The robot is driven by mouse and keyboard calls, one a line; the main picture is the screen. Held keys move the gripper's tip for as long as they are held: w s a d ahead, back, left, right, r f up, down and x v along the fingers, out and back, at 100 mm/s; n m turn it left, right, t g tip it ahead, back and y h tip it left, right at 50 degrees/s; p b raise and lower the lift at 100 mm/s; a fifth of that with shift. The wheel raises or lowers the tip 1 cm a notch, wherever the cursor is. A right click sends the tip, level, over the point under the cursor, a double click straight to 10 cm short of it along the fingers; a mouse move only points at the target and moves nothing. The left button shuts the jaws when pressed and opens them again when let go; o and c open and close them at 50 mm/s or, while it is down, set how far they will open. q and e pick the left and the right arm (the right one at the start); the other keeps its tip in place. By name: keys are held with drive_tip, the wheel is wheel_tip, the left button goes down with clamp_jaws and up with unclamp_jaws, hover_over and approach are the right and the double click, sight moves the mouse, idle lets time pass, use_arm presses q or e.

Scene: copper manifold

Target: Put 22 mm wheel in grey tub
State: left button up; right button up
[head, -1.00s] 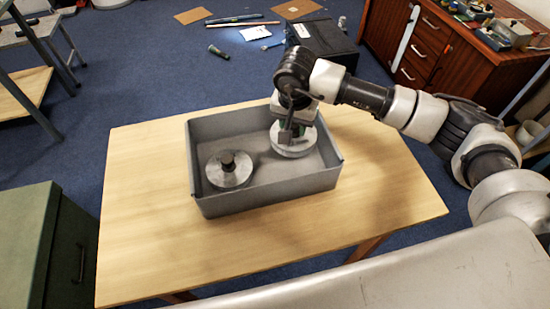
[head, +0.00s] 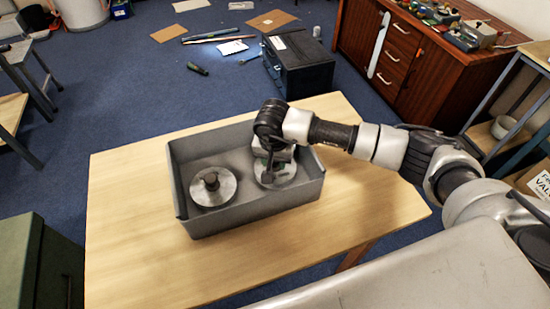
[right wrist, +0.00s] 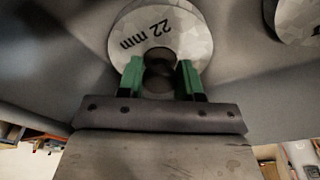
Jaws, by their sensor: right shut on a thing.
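The grey tub (head: 262,206) stands on the wooden table. The 22 mm wheel (head: 285,178) is a pale metal disc inside the right part of the tub; its "22 mm" marking reads clearly in the right wrist view (right wrist: 122,33). My right gripper (head: 268,168) reaches down into the tub. In the right wrist view its green fingers (right wrist: 160,78) are shut on the wheel's dark central knob. I cannot tell whether the wheel touches the tub floor. A second metal wheel (head: 213,186) with a dark knob lies in the left part of the tub. My left gripper is not in view.
The wooden table (head: 125,235) is bare around the tub. A green cabinet (head: 35,270) stands at the lower left. A black box (head: 298,65) sits on the blue floor behind the table, and a wooden drawer cabinet (head: 405,50) is at the back right.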

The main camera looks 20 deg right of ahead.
drive_tip(key=o, duration=1.1)
drive_tip(key=shift+r+p, duration=0.15)
drive_tip(key=shift+p, duration=0.15)
drive_tip(key=r, duration=0.4)
drive_tip(key=s+r+b, duration=0.1)
drive_tip(key=r, duration=0.7)
drive_tip(key=shift+s+a+b, duration=0.15)
drive_tip(key=shift+a+b, duration=0.25)
